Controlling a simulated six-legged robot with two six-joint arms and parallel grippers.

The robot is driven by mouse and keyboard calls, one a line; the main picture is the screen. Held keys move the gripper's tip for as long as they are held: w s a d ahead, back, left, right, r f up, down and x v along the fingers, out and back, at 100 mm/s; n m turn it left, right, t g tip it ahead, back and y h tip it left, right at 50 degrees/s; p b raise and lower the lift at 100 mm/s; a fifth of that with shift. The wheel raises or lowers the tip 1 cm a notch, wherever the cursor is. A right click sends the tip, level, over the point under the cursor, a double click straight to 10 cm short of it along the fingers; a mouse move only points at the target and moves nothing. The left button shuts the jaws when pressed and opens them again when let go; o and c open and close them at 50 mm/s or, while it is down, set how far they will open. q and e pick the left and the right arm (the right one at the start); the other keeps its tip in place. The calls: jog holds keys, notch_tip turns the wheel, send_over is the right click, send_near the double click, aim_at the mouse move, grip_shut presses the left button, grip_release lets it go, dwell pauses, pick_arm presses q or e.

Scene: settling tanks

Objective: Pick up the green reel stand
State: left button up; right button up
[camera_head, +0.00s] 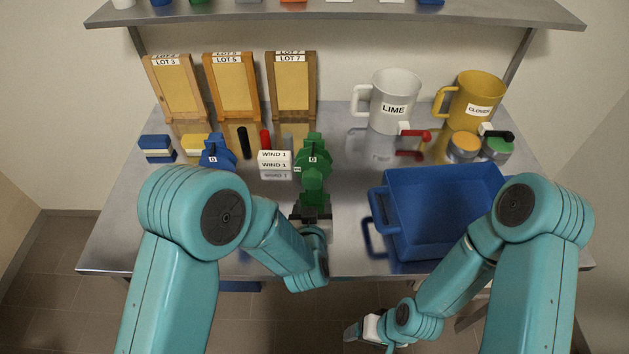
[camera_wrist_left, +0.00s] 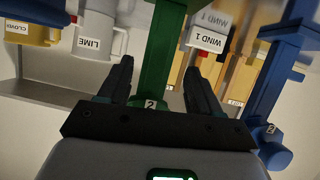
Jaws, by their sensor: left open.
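The green reel stand (camera_head: 313,158) stands on the steel table, left of the blue crate. Its green post also shows in the left wrist view (camera_wrist_left: 157,50), which is turned over. My left gripper (camera_head: 311,214) is at the near side of the stand, low over the table. In the wrist view its two black fingers (camera_wrist_left: 158,82) are apart, one on each side of the green post, with gaps visible. My right gripper (camera_head: 362,331) hangs low in front of the table, away from the stand; its fingers are too unclear to read.
A blue reel stand (camera_head: 217,153) and a WIND 1 block (camera_head: 274,160) are left of the green stand. The blue crate (camera_head: 380,213) is to the right. LIME (camera_head: 394,90) and yellow (camera_head: 477,95) mugs stand behind. Wooden LOT boards (camera_head: 233,85) line the back left.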

aim_at(315, 193)
pick_arm(q)
jog(key=shift+m, duration=0.5)
jog(key=x, duration=0.7)
jog(key=shift+w, duration=0.1)
jog(key=x, duration=0.5)
jog(key=shift+w+a+r, duration=0.15)
jog(key=shift+r, duration=0.2)
grip_shut()
